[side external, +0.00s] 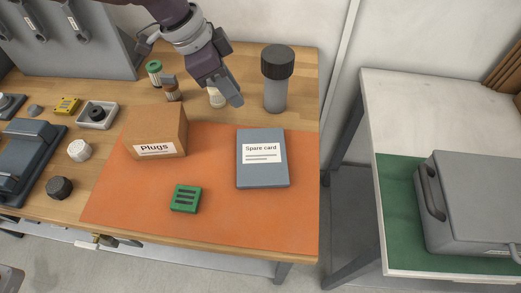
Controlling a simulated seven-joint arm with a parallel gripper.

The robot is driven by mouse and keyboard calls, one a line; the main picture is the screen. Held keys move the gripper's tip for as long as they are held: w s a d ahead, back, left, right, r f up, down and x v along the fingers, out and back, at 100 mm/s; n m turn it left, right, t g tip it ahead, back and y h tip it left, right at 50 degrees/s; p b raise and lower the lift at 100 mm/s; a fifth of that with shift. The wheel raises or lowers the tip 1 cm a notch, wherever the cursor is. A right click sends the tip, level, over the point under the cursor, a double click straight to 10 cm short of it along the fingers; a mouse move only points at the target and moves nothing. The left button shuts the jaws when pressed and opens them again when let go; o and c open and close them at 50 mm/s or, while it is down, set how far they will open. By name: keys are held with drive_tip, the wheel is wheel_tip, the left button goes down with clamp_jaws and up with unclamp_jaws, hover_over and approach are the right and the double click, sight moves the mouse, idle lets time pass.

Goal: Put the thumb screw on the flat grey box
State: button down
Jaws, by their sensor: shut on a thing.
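The flat grey box (262,177) lies on the orange mat, with a white "Spare card" label on its top. Nothing rests on it. My gripper (234,98) is above the back of the table, behind and left of the flat grey box. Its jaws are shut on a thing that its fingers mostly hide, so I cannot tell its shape. A pale cylindrical piece (216,99) shows just beside the fingers; I cannot tell whether it is held or stands behind. I cannot pick out the thumb screw for certain.
A brown "Plugs" box (157,122) and a green slotted block (186,198) are on the orange mat (230,225). A dark-capped grey cylinder (275,92) stands right of my gripper. A white knob (79,151) and a black knob (59,188) sit left.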

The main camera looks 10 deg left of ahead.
sight(266, 155)
drive_tip(key=s+d+m, duration=0.2)
drive_tip(key=s+d, duration=0.3)
drive_tip(key=d, duration=0.1)
drive_tip(key=shift+g, duration=0.4)
wheel_tip(266, 155, down, 10)
drive_tip(key=shift+s+r, duration=0.1)
drive_tip(key=shift+s, duration=0.05)
drive_tip(key=c, duration=1.2)
unclamp_jaws()
drive_tip(key=v, duration=1.2)
drive_tip(key=shift+a, duration=0.15)
